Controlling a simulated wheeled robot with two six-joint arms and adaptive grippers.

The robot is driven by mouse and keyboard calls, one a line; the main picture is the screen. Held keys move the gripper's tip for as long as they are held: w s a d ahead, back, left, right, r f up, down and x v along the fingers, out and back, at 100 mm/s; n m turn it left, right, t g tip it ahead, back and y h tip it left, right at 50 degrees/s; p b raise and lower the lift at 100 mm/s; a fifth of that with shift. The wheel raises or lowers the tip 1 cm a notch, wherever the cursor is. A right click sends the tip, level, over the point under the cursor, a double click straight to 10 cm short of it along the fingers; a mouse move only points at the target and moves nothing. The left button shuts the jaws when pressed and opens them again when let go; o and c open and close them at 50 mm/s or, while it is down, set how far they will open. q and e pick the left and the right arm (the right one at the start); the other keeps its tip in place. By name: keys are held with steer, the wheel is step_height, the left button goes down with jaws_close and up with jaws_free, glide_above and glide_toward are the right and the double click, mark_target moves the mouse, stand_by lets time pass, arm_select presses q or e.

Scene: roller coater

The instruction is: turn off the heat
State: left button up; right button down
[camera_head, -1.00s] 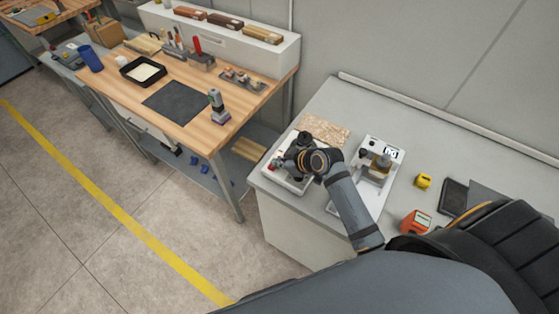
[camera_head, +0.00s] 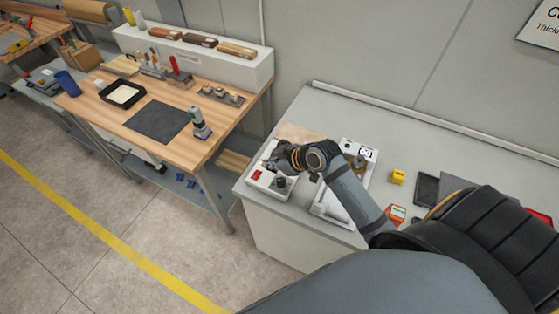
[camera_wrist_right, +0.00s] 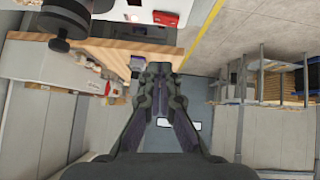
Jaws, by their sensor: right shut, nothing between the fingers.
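A small white control box (camera_head: 263,187) stands at the left end of the grey bench. It has a red switch (camera_head: 257,175) and a dark round knob (camera_head: 280,182) on top. My right gripper (camera_head: 268,161) is over the far edge of the box, beyond the switch and knob. In the right wrist view the fingers (camera_wrist_right: 158,70) are shut and empty, with the red switch (camera_wrist_right: 166,18) beyond their tips and apart from them. The switch position cannot be read. My left gripper is not in view.
A white-based machine (camera_head: 332,207) stands right of the box, partly behind my right arm. A yellow tape measure (camera_head: 397,177) and an orange device (camera_head: 396,214) lie farther right. A wooden workbench (camera_head: 190,150) with tools stands to the left, across a gap.

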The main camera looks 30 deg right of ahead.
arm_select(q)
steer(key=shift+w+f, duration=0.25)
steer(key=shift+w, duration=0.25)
arm_select(e)
steer(key=v, duration=0.4)
steer(key=shift+w+d+r, duration=0.15)
steer(key=shift+d+r, duration=0.1)
steer(key=shift+d, duration=0.25)
steer(key=shift+w, duration=0.1)
